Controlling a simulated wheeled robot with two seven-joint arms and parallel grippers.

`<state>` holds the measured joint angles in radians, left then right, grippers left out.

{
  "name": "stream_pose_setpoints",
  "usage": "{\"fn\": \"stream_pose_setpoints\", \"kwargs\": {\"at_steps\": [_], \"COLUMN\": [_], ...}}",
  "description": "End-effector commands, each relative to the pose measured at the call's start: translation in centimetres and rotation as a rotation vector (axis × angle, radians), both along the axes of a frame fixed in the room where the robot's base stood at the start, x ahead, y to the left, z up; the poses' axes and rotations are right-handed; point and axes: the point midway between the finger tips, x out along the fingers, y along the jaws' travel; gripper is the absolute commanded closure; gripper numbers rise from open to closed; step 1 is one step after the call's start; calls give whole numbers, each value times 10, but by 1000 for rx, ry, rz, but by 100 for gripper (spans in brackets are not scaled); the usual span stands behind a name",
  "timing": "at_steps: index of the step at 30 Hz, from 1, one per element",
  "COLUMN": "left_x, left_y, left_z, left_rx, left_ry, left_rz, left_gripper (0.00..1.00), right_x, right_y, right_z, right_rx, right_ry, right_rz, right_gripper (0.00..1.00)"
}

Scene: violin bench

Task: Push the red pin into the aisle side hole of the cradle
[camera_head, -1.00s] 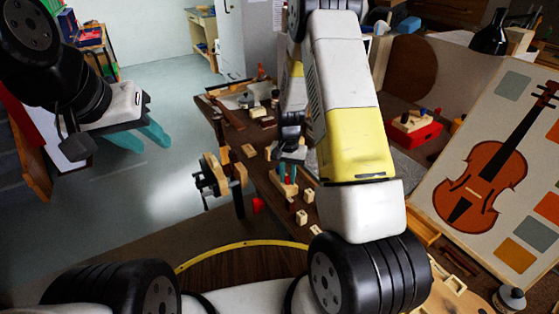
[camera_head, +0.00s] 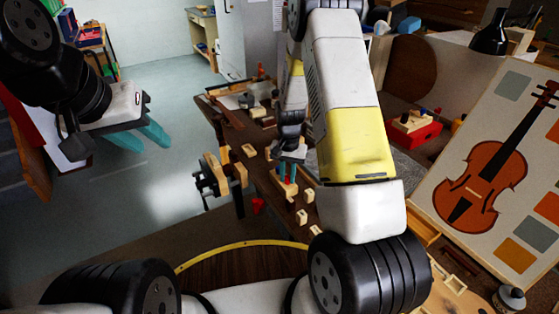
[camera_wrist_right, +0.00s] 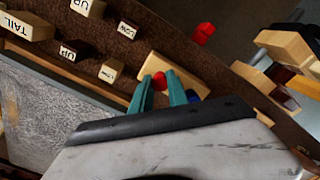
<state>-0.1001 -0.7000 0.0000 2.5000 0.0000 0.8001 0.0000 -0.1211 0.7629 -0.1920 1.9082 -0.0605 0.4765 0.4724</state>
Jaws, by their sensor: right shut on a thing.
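My right gripper (camera_wrist_right: 161,95) has teal fingers and is shut on the red pin (camera_wrist_right: 159,80), whose red end shows between the fingertips in the right wrist view. The fingertips are over a pale wooden block (camera_wrist_right: 182,72), which looks like the cradle. The fingers hide its holes, and I cannot tell whether the pin is in one. In the head view the right gripper (camera_head: 287,171) points down at the same block (camera_head: 285,190) near the bench's aisle edge. My left gripper (camera_head: 142,136) hangs over the floor at left, away from the bench; its finger gap is unclear.
Small labelled wooden blocks (camera_wrist_right: 72,50) stand beside the cradle. A wooden vise (camera_head: 228,170) sticks out over the aisle. A violin picture board (camera_head: 487,165) and a red box (camera_head: 412,135) are at right.

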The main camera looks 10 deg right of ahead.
Motion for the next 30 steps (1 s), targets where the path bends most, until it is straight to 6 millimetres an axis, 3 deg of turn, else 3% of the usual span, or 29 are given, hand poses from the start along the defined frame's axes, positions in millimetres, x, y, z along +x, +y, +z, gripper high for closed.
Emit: {"fn": "stream_pose_setpoints", "kwargs": {"at_steps": [30], "left_x": [0], "left_y": [0], "left_z": [0], "left_rx": [0], "left_ry": [0], "left_rz": [0], "left_gripper": [64], "right_x": [0], "right_y": [0], "right_z": [9], "right_rx": [0], "right_ry": [-1], "right_rz": [0], "right_gripper": [100]}}
